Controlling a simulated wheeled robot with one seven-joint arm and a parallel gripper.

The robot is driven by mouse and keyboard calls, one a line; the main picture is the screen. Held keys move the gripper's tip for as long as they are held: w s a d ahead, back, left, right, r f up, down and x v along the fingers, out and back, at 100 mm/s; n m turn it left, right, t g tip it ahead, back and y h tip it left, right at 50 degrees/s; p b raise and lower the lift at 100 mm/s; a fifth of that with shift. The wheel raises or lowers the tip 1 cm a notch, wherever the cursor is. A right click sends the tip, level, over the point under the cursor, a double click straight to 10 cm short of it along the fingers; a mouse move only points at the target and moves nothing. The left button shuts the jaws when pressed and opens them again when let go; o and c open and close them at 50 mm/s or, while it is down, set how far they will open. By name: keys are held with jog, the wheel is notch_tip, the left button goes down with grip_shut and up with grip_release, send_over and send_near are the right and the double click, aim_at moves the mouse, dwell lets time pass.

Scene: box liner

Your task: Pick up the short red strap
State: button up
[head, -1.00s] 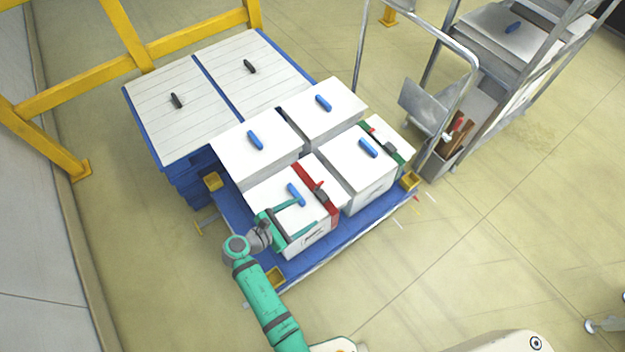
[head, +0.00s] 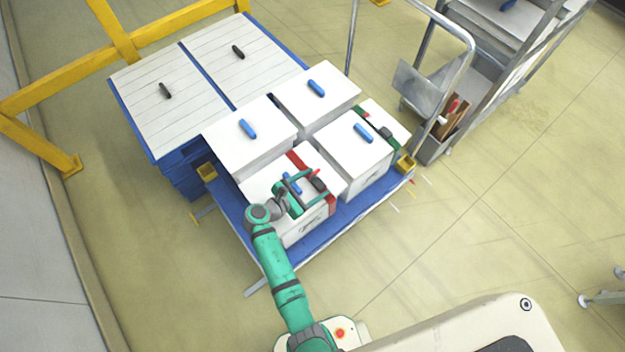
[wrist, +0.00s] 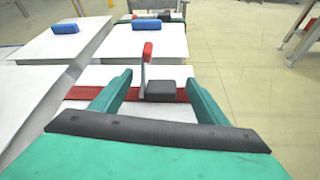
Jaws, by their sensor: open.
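A red strap (head: 297,160) runs across the top of the front white box (head: 260,186) and down its side. In the wrist view the red strap (wrist: 84,92) lies flat, with a dark buckle (wrist: 161,90) on it. A thin grey lever with a red tip (wrist: 148,50) stands up beside the buckle. My gripper (wrist: 158,79) is open and empty. Its fingers reach toward the strap on both sides of the buckle, which shows between them. In the head view my gripper (head: 320,184) hangs over the box and partly hides its blue handle (head: 292,183).
Several white boxes with blue handles, such as this one (head: 352,146), stand close together on a blue pallet (head: 352,215). A green strap (head: 377,127) lies on a rear box. A metal cart (head: 430,90) stands at right. A yellow rail (head: 50,90) is at left.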

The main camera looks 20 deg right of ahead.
jog(key=shift+x, duration=0.85)
jog(key=c, duration=1.5)
